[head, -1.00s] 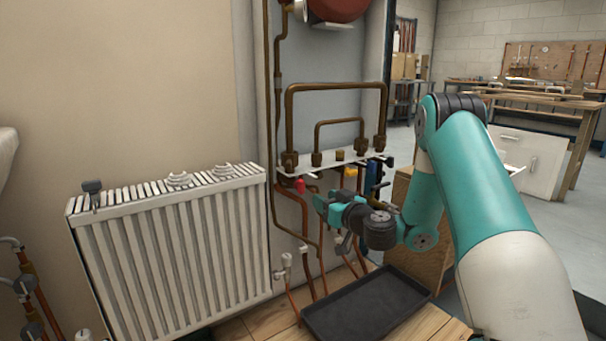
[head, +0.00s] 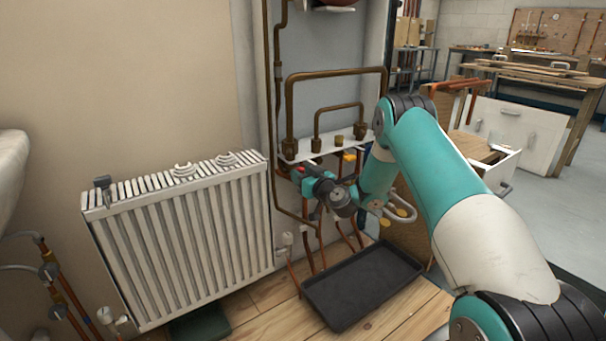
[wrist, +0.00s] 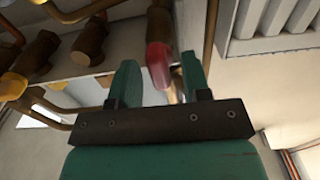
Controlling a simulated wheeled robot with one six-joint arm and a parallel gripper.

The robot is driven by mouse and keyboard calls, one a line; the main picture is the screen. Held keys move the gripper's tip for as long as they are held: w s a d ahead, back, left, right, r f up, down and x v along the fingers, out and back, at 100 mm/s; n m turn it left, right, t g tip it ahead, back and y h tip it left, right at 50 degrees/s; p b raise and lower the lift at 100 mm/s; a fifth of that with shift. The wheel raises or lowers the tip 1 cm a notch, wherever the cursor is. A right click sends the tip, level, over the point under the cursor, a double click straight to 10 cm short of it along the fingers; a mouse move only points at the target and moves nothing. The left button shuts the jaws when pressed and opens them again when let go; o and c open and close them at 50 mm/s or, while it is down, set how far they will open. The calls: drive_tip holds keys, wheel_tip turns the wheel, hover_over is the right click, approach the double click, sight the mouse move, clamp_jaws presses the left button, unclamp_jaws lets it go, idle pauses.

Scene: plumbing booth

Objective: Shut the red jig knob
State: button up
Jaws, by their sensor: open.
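The red jig knob (wrist: 158,62) shows in the wrist view between the two teal fingers of my gripper (wrist: 160,75). The fingers are open, one on each side of it; I cannot tell whether either finger touches it. In the head view only a small bit of the red knob (head: 300,169) shows below the left end of the white jig shelf (head: 300,153). There my gripper (head: 303,178) is at the knob and hides most of it.
A yellow knob (head: 349,157) is farther right under the shelf. Copper pipes (head: 318,240) run down below my gripper. A white radiator (head: 185,240) stands to the left, and a black tray (head: 362,285) lies on the wooden floor below.

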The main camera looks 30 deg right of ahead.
drive_tip(key=c, duration=0.7)
drive_tip(key=shift+c, duration=0.2)
drive_tip(key=m, duration=0.4)
drive_tip(key=shift+d+m, duration=0.1)
drive_tip(key=shift+m, duration=0.3)
drive_tip(key=m+p, duration=0.1)
drive_tip(key=m, duration=0.3)
drive_tip(key=m+p, duration=0.1)
drive_tip(key=m, duration=0.4)
drive_tip(key=shift+d+p, duration=0.1)
drive_tip(key=shift+p, duration=0.2)
drive_tip(key=shift+f+m+p, duration=0.15)
drive_tip(key=shift+m+p, duration=0.5)
drive_tip(key=shift+m, duration=1.35)
